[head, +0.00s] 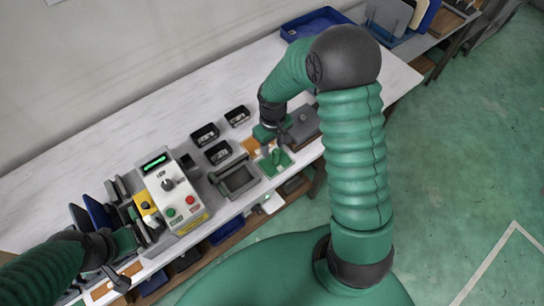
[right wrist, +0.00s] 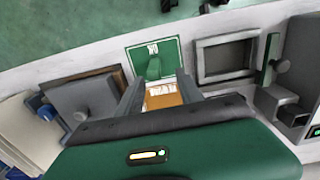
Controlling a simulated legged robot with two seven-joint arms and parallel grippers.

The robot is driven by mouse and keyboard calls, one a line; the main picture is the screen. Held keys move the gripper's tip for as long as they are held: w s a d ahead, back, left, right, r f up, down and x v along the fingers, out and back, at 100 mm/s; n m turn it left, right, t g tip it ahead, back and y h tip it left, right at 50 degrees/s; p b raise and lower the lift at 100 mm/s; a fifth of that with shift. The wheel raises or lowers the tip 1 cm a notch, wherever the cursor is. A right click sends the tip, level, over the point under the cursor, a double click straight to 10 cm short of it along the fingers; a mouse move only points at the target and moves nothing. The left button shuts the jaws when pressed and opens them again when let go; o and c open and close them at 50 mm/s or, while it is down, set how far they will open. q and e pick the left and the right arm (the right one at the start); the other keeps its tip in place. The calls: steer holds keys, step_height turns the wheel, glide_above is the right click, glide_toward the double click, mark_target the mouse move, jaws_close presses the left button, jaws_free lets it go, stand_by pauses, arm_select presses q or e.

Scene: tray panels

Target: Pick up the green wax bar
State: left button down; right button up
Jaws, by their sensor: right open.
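The green wax bar (right wrist: 153,68) appears as a small darker green block on a green panel (right wrist: 170,50) in the right wrist view. In the head view the green panel (head: 284,168) lies at the bench's front edge, just below my right gripper (head: 274,146). My right gripper is open; in the right wrist view its two fingers (right wrist: 160,84) point toward the bar, which is beyond the fingertips. Nothing is seen held between them. My left gripper (head: 118,278) is at the lower left of the head view, its jaws unclear.
An orange panel with white pieces (right wrist: 163,97) shows between my right fingers. A grey framed tray (head: 238,181) and a control box (head: 172,196) stand to the left in the head view. Several black bins (head: 218,153) sit behind. A grey block (head: 304,122) is close on the right.

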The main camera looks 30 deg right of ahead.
mark_target(276, 156)
steer(key=f, duration=0.2)
steer(key=d+f, duration=0.1)
steer(key=f, duration=0.3)
steer(key=shift+s+d+f, duration=0.15)
steer(key=shift+s+d, duration=0.1)
steer(key=shift+a+f, duration=0.1)
steer(key=shift+f, duration=0.05)
steer(key=shift+w+a, duration=0.1)
steer(key=shift+a, duration=0.25)
steer(key=shift+c, duration=1.4)
steer(key=c, duration=0.5)
steer(key=shift+d, duration=0.1)
jaws_close()
arm_select(q)
steer(key=shift+s+d+r, duration=0.1)
steer(key=shift+d+r, duration=0.25)
steer(key=shift+d, duration=0.3)
arm_select(e)
steer(key=shift+d, duration=0.15)
